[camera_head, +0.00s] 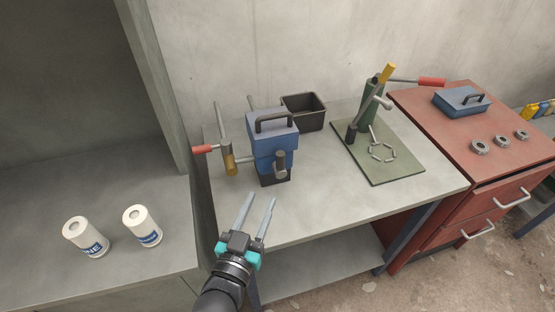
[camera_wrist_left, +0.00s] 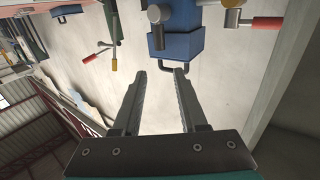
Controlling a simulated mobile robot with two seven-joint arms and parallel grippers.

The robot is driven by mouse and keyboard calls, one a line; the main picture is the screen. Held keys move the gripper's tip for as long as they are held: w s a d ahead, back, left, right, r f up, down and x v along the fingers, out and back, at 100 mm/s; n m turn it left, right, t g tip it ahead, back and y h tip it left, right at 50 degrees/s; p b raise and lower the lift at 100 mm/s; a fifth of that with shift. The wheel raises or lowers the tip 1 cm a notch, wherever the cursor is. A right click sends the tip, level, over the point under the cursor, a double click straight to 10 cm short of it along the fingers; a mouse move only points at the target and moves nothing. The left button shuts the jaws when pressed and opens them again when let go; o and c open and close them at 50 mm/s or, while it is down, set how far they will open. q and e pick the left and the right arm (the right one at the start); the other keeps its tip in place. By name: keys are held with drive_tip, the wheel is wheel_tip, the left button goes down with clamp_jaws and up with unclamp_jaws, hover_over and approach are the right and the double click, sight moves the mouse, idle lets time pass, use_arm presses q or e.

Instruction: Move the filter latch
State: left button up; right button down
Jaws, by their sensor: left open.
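A blue housing (camera_head: 272,146) with a dark top handle (camera_head: 276,122) stands upright on the grey workbench. A grey cylindrical knob (camera_head: 280,158) sticks out of its front; I cannot tell for sure which part is the filter latch. A red-tipped lever (camera_head: 203,149) with a brass cylinder (camera_head: 229,158) is at its left. My left gripper (camera_head: 262,198) is open and empty, in front of the housing near the bench's front edge, apart from it. In the left wrist view the blue housing (camera_wrist_left: 182,42) appears upside down beyond the open fingers (camera_wrist_left: 160,74). My right gripper is not in view.
A black bin (camera_head: 304,112) stands behind the housing. A green mat (camera_head: 385,168) with a green lever press (camera_head: 369,105) is to the right. A red cabinet (camera_head: 480,140) holds a blue box (camera_head: 461,101). Two white canisters (camera_head: 86,237) stand on the left counter.

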sight(279, 158)
use_arm(q)
drive_tip(key=x, duration=1.3)
drive_tip(key=shift+w+f+b, duration=0.1)
drive_tip(key=shift+b, duration=0.3)
clamp_jaws()
idle(0.8)
